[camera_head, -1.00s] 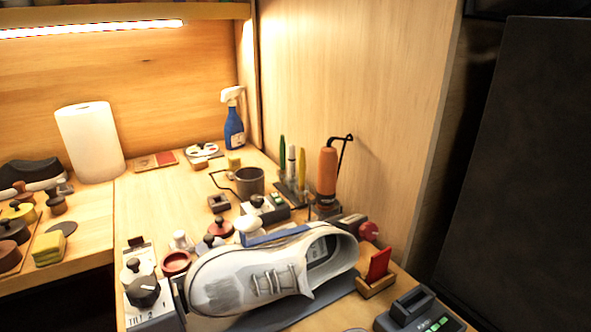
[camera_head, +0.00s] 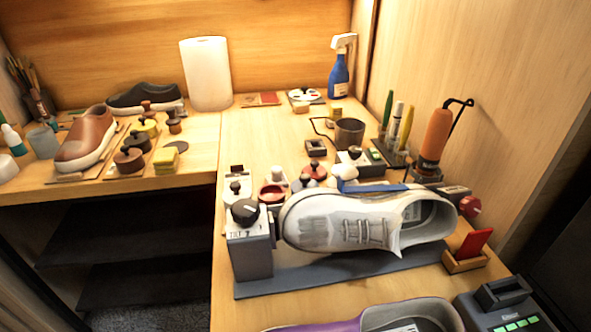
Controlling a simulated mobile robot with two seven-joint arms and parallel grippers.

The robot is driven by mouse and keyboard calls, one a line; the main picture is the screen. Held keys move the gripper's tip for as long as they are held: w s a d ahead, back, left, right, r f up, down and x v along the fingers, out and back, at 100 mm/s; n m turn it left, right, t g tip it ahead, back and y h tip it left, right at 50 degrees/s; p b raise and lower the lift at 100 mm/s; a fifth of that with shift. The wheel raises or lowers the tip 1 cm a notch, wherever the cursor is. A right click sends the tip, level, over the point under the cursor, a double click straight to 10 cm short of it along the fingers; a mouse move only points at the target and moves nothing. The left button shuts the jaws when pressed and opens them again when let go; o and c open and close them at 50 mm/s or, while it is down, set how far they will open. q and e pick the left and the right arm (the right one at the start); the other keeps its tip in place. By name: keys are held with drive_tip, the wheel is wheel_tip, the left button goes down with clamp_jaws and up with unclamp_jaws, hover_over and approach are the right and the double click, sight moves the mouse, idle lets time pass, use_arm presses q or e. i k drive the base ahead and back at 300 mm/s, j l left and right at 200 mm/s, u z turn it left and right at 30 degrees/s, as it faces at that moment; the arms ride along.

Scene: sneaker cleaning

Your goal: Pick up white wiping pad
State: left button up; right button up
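A small white rounded piece (camera_head: 344,171) sits behind the white sneaker (camera_head: 345,222), by a blue strap (camera_head: 380,187). It may be the white wiping pad, but its lower part is hidden and I cannot tell for sure. Another small whitish piece (camera_head: 279,178) stands to its left, behind the red round dish (camera_head: 271,194). A red-knobbed pale piece (camera_head: 314,170) is between them. The sneaker is held sideways above a grey base plate (camera_head: 300,282). Neither of my grippers is in view.
A grey unit with a black knob (camera_head: 244,214) stands left of the sneaker. A purple shoe (camera_head: 375,318) is at the front edge. An orange tool (camera_head: 434,138), a spray bottle (camera_head: 339,72) and a paper roll (camera_head: 206,74) stand behind. The left table holds a brown shoe (camera_head: 86,138) and knobbed pads.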

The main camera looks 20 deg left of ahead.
sight(277, 176)
drive_tip(key=i+j+z, duration=0.15)
drive_tip(key=j, duration=0.15)
drive_tip(key=i+j+z, duration=0.1)
drive_tip(key=j, duration=0.25)
drive_tip(key=i+j+z, duration=0.15)
drive_tip(key=j, duration=0.2)
drive_tip(key=j+z, duration=0.1)
drive_tip(key=j, duration=0.25)
